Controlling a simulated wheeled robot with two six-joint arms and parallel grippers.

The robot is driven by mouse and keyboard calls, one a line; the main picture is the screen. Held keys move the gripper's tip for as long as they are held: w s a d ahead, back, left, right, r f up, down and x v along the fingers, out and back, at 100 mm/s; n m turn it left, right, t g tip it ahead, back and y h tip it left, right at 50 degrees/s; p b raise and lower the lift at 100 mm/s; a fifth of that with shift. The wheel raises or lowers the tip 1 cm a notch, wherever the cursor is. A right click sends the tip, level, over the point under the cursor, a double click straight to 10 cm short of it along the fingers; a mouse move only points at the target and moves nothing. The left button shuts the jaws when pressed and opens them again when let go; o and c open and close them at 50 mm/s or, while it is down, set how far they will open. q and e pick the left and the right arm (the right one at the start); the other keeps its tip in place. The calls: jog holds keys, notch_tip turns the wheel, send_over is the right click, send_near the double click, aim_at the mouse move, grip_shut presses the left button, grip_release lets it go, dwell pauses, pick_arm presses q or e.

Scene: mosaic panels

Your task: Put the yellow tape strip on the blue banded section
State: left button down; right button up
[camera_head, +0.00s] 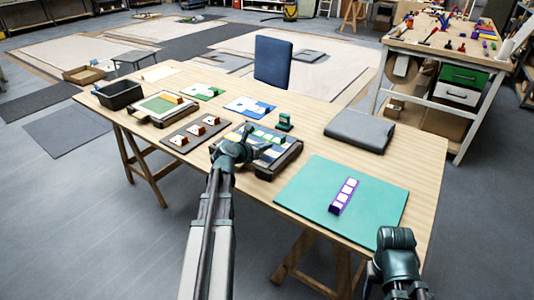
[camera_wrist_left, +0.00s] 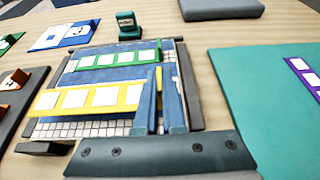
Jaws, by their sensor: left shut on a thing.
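The yellow tape strip (camera_wrist_left: 75,99) carries a row of white squares. My left gripper (camera_wrist_left: 158,100) is shut on its right end, over the mosaic panel. I cannot tell whether the strip touches the panel. The blue banded section (camera_wrist_left: 112,74) shows just behind the strip, and a green strip with white squares (camera_wrist_left: 118,55) lies along its far side. In the head view, my left gripper (camera_head: 240,147) covers part of the panel tray (camera_head: 283,160). My right gripper (camera_head: 396,240) is at the lower right, by the teal mat's front edge; its fingers cannot be made out.
The teal mat (camera_head: 300,193) holds a purple strip (camera_head: 343,196). A dark board with small blocks (camera_head: 193,134) lies left of the panel. A small green stand (camera_head: 284,123) is behind it, and a grey pad (camera_head: 360,130) lies at the back right.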

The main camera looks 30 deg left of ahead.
aim_at(267, 158)
pick_arm(q)
jog(key=shift+w, duration=0.1)
jog(key=shift+w, duration=0.3)
jog(key=f+b, duration=0.3)
jog(key=shift+w+d+f+b, duration=0.1)
jog(key=shift+w+f+b, duration=0.15)
jog(key=shift+f+b, duration=0.05)
jog(key=shift+f, duration=0.2)
jog(key=c, duration=1)
grip_release()
